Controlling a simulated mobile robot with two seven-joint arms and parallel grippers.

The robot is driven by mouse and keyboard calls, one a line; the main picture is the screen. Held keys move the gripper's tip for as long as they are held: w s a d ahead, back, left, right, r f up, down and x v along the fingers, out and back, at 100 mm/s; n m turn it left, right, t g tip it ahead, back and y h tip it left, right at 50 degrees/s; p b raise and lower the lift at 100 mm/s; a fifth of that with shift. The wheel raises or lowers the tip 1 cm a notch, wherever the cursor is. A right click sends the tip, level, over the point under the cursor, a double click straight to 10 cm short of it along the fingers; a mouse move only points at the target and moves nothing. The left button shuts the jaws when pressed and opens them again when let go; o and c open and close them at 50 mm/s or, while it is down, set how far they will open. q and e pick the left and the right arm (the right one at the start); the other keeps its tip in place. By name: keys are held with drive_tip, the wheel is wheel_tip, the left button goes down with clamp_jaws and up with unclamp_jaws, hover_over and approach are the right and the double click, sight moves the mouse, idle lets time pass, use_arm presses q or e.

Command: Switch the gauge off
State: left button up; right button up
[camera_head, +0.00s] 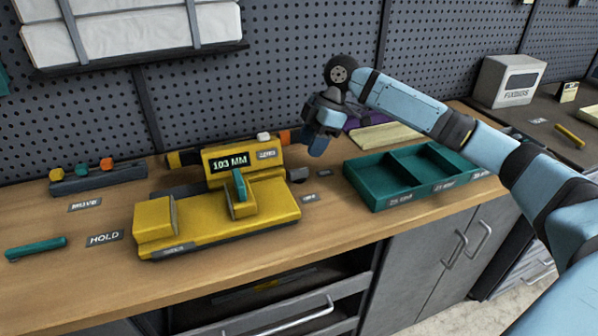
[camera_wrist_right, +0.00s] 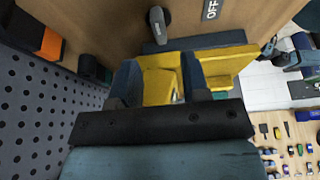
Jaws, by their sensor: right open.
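The yellow gauge (camera_head: 215,218) stands on the wooden bench, and its dark display (camera_head: 229,163) is lit and reads 103 MM. A small dark grey switch lever (camera_head: 298,174) is at the gauge's right side; it also shows in the right wrist view (camera_wrist_right: 158,20), beside an OFF label (camera_wrist_right: 211,9). My right gripper (camera_head: 318,142) is above the bench, behind and right of the gauge, apart from the lever. In the right wrist view its fingers (camera_wrist_right: 160,78) are spread with nothing held; yellow gauge parts show beyond them. My left gripper is out of view.
A teal divided tray (camera_head: 368,187) stands right of the gauge. A teal bar (camera_head: 36,248) lies at the left by the HOLD label (camera_head: 104,238). A rack with coloured blocks (camera_head: 97,178) is at the back left. The pegboard (camera_head: 290,60) rises behind the bench.

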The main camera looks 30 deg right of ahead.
sight(300, 170)
drive_tip(key=b+x, duration=0.1)
drive_tip(key=x, duration=0.6)
drive_tip(key=shift+a+f, duration=0.2)
drive_tip(key=shift+f, duration=0.1)
clamp_jaws()
